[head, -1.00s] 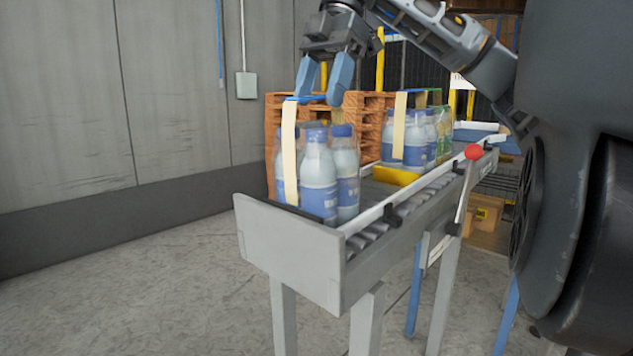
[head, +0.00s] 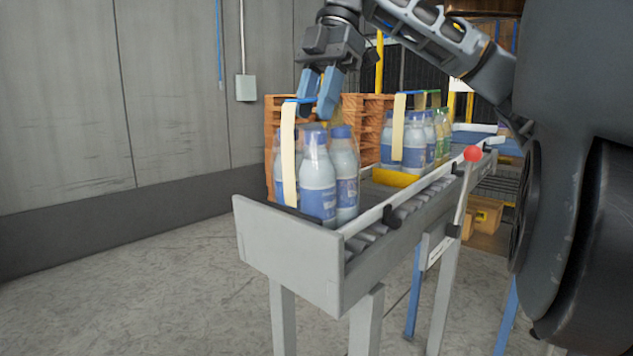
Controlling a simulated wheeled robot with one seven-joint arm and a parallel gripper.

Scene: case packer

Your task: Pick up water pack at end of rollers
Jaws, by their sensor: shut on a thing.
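The water pack (head: 318,185) stands upright at the near end of the roller conveyor (head: 290,245), against the end plate. It is a group of clear bottles with blue caps and blue labels, with a cream strap (head: 288,155) up its side and a blue handle piece on top. My gripper (head: 314,108) is above the pack, pointing down, with its blue fingers at the top handle. It is shut on the handle. The fingertips' contact is partly hidden by the pack. The pack's base is hidden behind the end plate and side rail.
A second bottle pack (head: 408,138) stands further back on the conveyor, behind a yellow block (head: 395,177). A red-knobbed lever (head: 473,154) rises at the right rail. Wooden pallets (head: 370,125) are stacked behind. The floor at left is clear.

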